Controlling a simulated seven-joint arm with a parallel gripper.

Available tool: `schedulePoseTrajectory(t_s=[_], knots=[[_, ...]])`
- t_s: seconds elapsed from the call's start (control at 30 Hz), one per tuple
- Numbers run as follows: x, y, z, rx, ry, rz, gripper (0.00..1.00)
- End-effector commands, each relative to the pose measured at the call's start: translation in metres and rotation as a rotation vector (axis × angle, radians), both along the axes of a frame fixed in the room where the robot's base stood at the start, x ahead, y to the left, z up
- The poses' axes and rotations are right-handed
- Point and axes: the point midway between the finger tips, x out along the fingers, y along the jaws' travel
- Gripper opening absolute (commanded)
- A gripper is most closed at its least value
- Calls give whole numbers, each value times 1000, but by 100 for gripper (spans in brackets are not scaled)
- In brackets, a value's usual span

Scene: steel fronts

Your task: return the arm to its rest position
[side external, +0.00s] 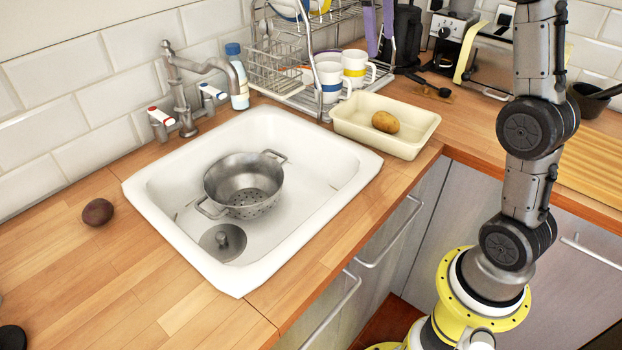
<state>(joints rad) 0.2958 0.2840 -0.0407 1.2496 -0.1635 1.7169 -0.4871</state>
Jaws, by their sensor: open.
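My arm stands upright at the right of the side external view, in front of the corner of the counter. Its upper links run out of the top of the picture, so my gripper is not in view. No held thing can be seen. The task names no other object.
A white sink (150,205) holds a steel colander (243,186). A cream tray (410,148) with a potato (385,122) sits beside a dish rack (275,70) with mugs. A dark round item (98,212) lies on the left counter (75,285). A toaster (490,62) stands behind my arm.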

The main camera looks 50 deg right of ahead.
Motion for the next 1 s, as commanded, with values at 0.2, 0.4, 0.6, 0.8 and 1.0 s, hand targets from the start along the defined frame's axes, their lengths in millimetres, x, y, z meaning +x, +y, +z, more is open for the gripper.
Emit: schedulePoseTrajectory(t_s=[0.2, 0.4, 0.6, 0.8, 1.0], knots=[[-58, 56, 24, -9, -145, 56, 100], [-114, 95, 17, 6, -282, 80, 100], [-168, 125, -17, 45, -420, 73, 100], [-208, 143, -74, 107, -534, 13, 100], [-213, 149, -117, 152, -569, -95, 100]])
